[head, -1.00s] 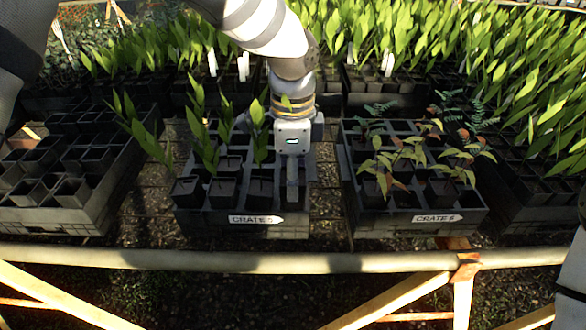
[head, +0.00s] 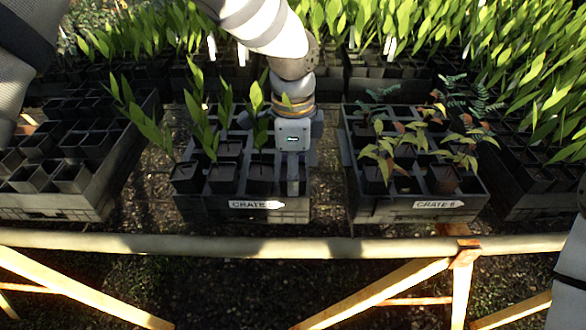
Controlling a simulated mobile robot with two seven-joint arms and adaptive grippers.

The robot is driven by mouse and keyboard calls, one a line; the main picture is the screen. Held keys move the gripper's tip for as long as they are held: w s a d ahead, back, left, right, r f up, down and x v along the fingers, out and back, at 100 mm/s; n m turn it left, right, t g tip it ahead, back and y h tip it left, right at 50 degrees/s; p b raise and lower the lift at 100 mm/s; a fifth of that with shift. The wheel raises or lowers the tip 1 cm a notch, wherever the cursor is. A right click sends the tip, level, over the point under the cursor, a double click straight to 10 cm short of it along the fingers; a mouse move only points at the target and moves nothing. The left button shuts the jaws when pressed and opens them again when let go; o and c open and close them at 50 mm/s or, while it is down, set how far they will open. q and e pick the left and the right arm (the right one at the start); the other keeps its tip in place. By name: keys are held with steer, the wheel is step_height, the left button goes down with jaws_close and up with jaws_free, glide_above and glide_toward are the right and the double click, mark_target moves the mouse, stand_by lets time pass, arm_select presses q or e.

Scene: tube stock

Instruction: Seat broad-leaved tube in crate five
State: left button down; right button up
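Crate five (head: 222,205) is a black crate with a white label (head: 256,205), at the middle front of the head view. Several broad-leaved tubes stand in its left and front cells, one of them a green plant (head: 258,110) just left of my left gripper. My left gripper (head: 293,188) points down at the crate's front right corner, its visible finger low at the front cells. A single leaf (head: 287,101) shows against its wrist. The gripper body hides the space between the fingers, so I cannot tell whether it holds a tube. My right gripper is out of view.
Crate 6 (head: 385,212), with reddish and ferny seedlings, stands to the right across a narrow gap. A crate of empty black pots (head: 90,212) stands to the left. A bench rail (head: 200,245) runs along the front. Dense leafy stock fills the back.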

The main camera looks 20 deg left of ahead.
arm_select(q)
steer(key=c, duration=0.9)
jaws_free()
step_height(320, 180, up, 12)
steer(key=shift+f, duration=0.1)
